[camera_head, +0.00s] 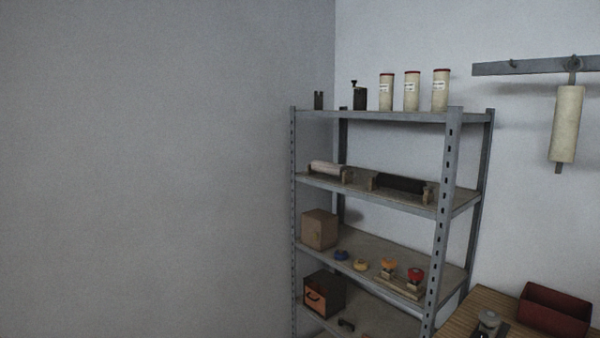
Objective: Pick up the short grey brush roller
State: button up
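Two rollers lie in small brown stands on the second shelf from the top of a grey metal rack. The left one is a pale roller (326,168); the right one is a dark grey or black roller (399,183). A long cream roller (566,124) hangs upright from a wall rail. I cannot tell for sure which is the short grey brush roller. My gripper is not in view.
The metal rack (450,165) stands by the corner. Cream canisters (412,91) stand on its top; a cardboard box (319,229) and small coloured items sit lower. A wooden bench (460,315) with a red bin (553,310) and a grey device (489,322) is at the lower right.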

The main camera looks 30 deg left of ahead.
aim_at(328, 167)
jog(key=u, duration=1.1)
jog(key=z, duration=2.3)
jog(key=u, duration=2.3)
jog(key=i+j, duration=0.15)
jog(key=i, duration=0.3)
